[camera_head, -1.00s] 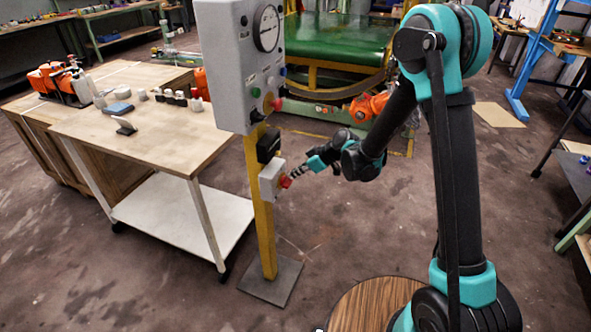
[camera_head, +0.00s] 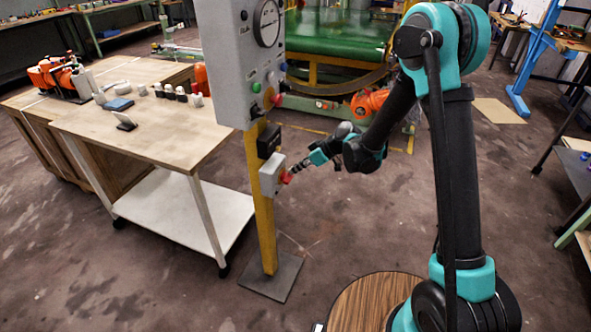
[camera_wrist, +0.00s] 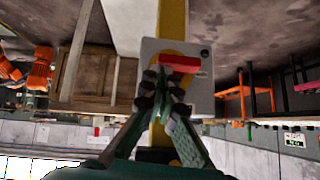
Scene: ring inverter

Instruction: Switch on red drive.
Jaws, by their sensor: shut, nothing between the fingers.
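The red drive switch is a red handle (camera_head: 286,177) on a grey box (camera_head: 270,176) low on the yellow post. In the wrist view the red handle (camera_wrist: 180,63) lies crosswise over a yellow disc on the grey box (camera_wrist: 203,97). My gripper (camera_head: 291,171) is right at the front of the box, close to the handle. In the wrist view my gripper (camera_wrist: 163,78) has its fingertips together, just beside the handle, with nothing between them. I cannot tell whether they touch the handle or box.
A larger grey panel (camera_head: 228,60) with a gauge and buttons is above on the same post (camera_head: 264,225). A black box (camera_head: 268,141) sits between. A wooden table (camera_head: 140,130) with bottles stands left. Open floor lies around the post's base plate (camera_head: 271,279).

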